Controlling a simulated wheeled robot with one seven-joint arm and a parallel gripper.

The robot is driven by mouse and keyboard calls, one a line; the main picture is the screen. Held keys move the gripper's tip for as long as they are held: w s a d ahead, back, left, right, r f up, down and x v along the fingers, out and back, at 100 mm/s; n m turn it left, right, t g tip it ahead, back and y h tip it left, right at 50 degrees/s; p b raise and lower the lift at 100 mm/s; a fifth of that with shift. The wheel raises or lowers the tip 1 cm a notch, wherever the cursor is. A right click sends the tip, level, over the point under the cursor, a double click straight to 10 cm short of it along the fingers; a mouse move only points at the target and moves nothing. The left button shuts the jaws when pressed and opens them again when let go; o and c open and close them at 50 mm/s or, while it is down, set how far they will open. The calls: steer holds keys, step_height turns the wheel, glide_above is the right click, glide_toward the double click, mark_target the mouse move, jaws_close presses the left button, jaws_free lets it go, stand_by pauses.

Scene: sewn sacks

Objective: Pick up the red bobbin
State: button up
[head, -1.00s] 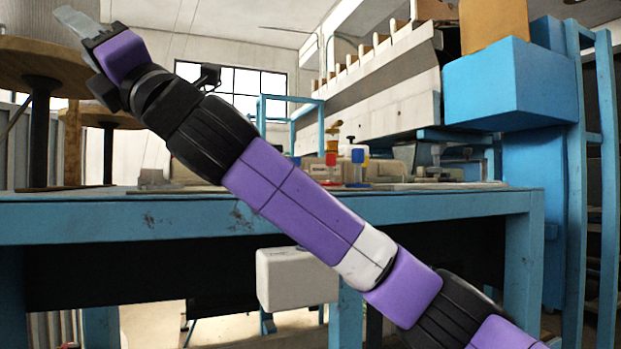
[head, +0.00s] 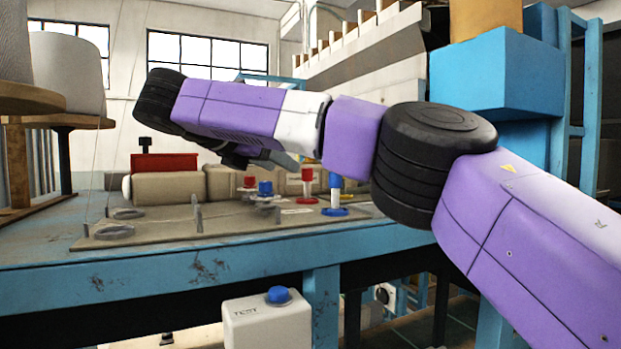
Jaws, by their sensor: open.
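A bobbin with a red top and red base, the red bobbin (head: 307,174), stands upright on the workbench, just below my forearm in the picture. A blue bobbin (head: 335,197) with a pale stem stands to its right and a little nearer. My gripper (head: 280,160) is open, with grey fingers showing under my forearm, above and left of the red bobbin in the picture. It is apart from the bobbin as far as I can see. Much of the gripper is hidden behind my arm.
A blue-topped piece (head: 265,188) stands left of the red bobbin. Tan sacks (head: 168,187) and a red block (head: 164,161) lie further left. A white box (head: 262,322) sits below the front edge.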

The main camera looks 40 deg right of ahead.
mark_target(305, 175)
steer(key=shift+g, duration=0.3)
steer(key=x, duration=0.2)
steer(key=p+x, duration=0.1)
steer(key=x, duration=0.1)
steer(key=s+x, duration=0.1)
steer(key=x, duration=0.1)
steer(key=shift+d+p, duration=0.35)
steer(key=shift+d, duration=0.15)
steer(key=shift+p+x, duration=1)
steer(key=shift+x, duration=1.85)
steer(key=shift+w, duration=0.1)
steer(key=shift+c, duration=0.4)
jaws_close()
